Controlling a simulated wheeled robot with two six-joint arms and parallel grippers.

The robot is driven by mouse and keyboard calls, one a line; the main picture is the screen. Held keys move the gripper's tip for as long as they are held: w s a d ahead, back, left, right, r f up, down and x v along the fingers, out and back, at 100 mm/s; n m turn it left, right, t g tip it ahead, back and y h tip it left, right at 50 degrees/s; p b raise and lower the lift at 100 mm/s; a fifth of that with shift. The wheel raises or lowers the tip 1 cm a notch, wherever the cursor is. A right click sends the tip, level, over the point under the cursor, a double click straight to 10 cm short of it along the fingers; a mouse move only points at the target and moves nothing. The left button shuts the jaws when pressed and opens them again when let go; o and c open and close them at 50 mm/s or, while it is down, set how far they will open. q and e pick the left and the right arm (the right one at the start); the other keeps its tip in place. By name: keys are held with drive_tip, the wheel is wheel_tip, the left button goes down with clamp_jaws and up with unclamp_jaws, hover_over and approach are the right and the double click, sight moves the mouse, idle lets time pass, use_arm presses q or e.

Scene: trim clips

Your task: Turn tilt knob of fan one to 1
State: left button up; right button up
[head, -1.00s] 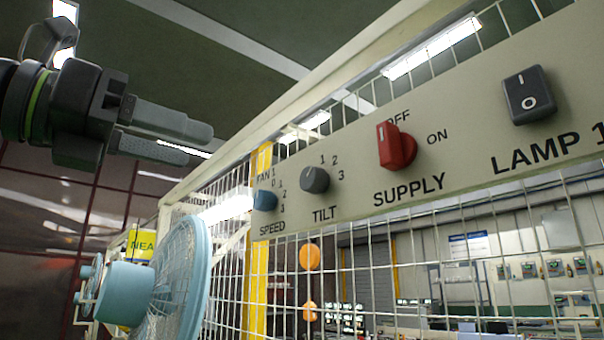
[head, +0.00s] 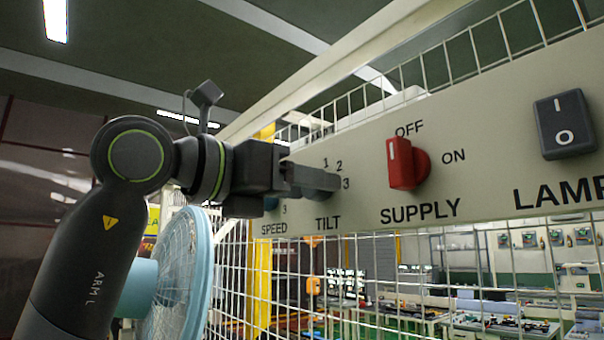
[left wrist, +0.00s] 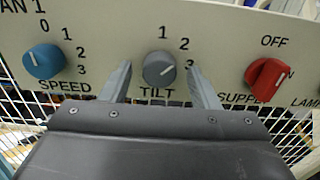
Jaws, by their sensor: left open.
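The grey tilt knob (left wrist: 160,70) of fan one sits on the panel above the word TILT, with 1, 2 and 3 around its upper right. I cannot clearly tell which number its mark points to. My left gripper (left wrist: 161,78) is open, with one finger on each side of the knob and visible gaps between. In the head view my left gripper (head: 318,181) is in front of the panel and hides the tilt knob. My right gripper is not in view.
The blue speed knob (left wrist: 44,62) is left of the tilt knob. The red supply switch (head: 405,164) is to the right, turned to OFF. A black lamp rocker (head: 564,124) is farther right. A light blue fan (head: 180,275) stands below my arm, beside the wire mesh (head: 350,270).

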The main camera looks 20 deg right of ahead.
use_arm(q)
drive_tip(key=c, duration=1)
drive_tip(key=shift+o, duration=0.2)
drive_tip(key=shift+f+n+b, duration=0.2)
drive_tip(key=shift+n+b, duration=0.9)
drive_tip(key=shift+b, duration=0.05)
drive_tip(key=shift+r+n+b, duration=0.2)
drive_tip(key=shift+n+b, duration=2.2)
drive_tip(key=shift+n, duration=1)
